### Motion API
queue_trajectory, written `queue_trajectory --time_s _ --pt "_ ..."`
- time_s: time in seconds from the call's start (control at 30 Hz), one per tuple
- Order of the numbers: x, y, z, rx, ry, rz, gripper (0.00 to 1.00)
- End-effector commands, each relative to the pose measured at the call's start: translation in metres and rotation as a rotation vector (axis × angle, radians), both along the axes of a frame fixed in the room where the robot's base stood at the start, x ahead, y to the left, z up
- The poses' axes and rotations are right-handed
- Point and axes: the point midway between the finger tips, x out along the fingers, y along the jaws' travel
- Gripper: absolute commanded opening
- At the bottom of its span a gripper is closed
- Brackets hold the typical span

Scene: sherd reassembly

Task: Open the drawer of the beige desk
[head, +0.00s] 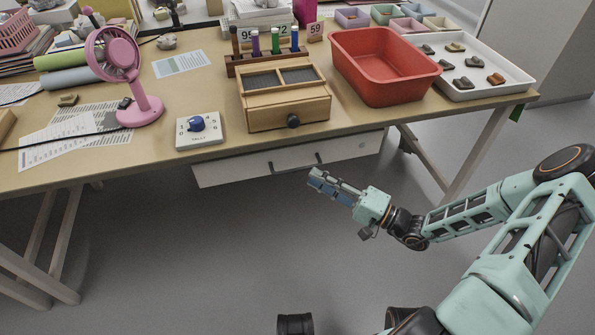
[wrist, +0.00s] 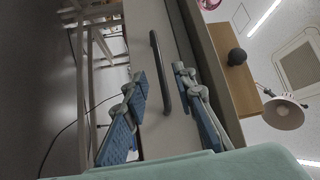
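The beige desk (head: 190,95) stands in front of me. Its white drawer (head: 235,171) is under the front edge and looks shut. The drawer's dark bar handle shows in the wrist view (wrist: 161,72), and in the head view two dark marks show on the drawer front. My gripper (head: 315,182) is in front of the drawer, near the handle's right end in the head view. In the wrist view its two blue-padded fingers (wrist: 162,82) are spread apart, with the handle seen between them. I cannot tell whether they touch it. Nothing is held.
On the desk are a wooden box with a dark knob (head: 287,106), a white dial box (head: 200,131), a pink fan (head: 142,108), a red tub (head: 385,70) and a white tray with several sherds (head: 510,84). Trestle legs (head: 440,165) stand at both sides. The floor before the drawer is clear.

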Motion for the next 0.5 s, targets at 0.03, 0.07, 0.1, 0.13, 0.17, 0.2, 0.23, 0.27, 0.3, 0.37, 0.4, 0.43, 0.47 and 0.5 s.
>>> queue_trajectory --time_s 0.03,0.07,0.1,0.13,0.17,0.2,0.23,0.27,0.3,0.37,0.4,0.43,0.47,0.5 --pt "0.004 0.011 0.000 0.001 0.000 0.004 0.25" --pt "0.007 0.016 0.001 0.001 0.000 0.004 0.25" --pt "0.011 0.022 0.001 0.000 0.001 0.004 0.25" --pt "0.013 0.027 0.002 0.000 0.000 0.005 0.25" --pt "0.016 0.031 0.003 0.001 0.000 0.003 0.25" --pt "0.018 0.037 0.004 0.000 0.001 0.004 0.25" --pt "0.020 0.040 0.004 0.000 0.001 0.004 0.25" --pt "0.023 0.044 0.005 0.000 0.001 0.003 0.25" --pt "0.025 0.048 0.006 0.000 -0.001 0.003 0.25" --pt "0.027 0.052 0.007 0.000 0.001 0.002 0.25" --pt "0.029 0.054 0.007 0.000 0.002 0.002 0.25" --pt "0.029 0.056 0.008 0.000 0.002 0.002 0.25" --pt "0.030 0.057 0.008 0.000 0.002 0.003 0.25" --pt "0.030 0.058 0.008 0.000 0.002 0.003 0.25"
